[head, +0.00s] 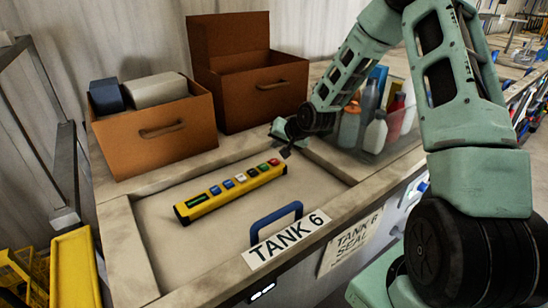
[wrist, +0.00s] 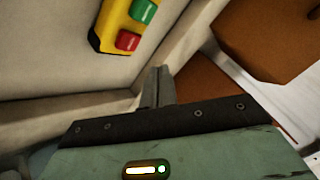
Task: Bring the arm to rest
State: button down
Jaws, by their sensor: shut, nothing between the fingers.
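My gripper (head: 286,150) is shut and empty at the far right corner of the tank lid, just beyond the end of a yellow control box. In the wrist view my gripper's closed fingers (wrist: 158,85) point toward the raised wooden rim. The yellow control box (head: 190,212) lies on the lid, with a row of coloured buttons. Its end with a green and a red button (wrist: 128,41) shows at the top of the wrist view. My arm reaches in from the right, bent high at the elbow.
Two brown boxes (head: 190,138) (head: 231,107) stand behind the lid; the left one holds grey items. A clear bin (head: 372,138) of bottles is right of my gripper. The lid has a blue handle (head: 277,218) and a TANK 6 label (head: 287,240). A yellow crate (head: 75,270) is lower left.

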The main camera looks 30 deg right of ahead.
jog(key=shift+r+p, duration=0.35)
jog(key=shift+r, duration=0.45)
jog(key=shift+a+f, duration=0.1)
jog(key=shift+a, duration=0.25)
jog(key=s+a+n+g+y+b, duration=0.1)
jog(key=s+a+n+g+b, duration=0.2)
jog(key=s+a, duration=0.5)
jog(key=s+a+n+g+b, duration=0.2)
jog(key=s+a+n+b, duration=0.2)
jog(key=a, duration=0.8)
jog(key=s+a+f+n+g+b, duration=0.1)
jog(key=s+a+n+g+b, duration=0.1)
jog(key=s, duration=1)
jog(key=s+a+f+n+g+h+b, duration=0.1)
jog(key=s+a+n+b, duration=0.3)
jog(key=s, duration=0.9)
jog(key=shift+a+n+g, duration=0.5)
jog(key=shift+a+n, duration=0.4)
jog(key=shift+a, duration=0.25)
jog(key=shift+f, duration=0.1)
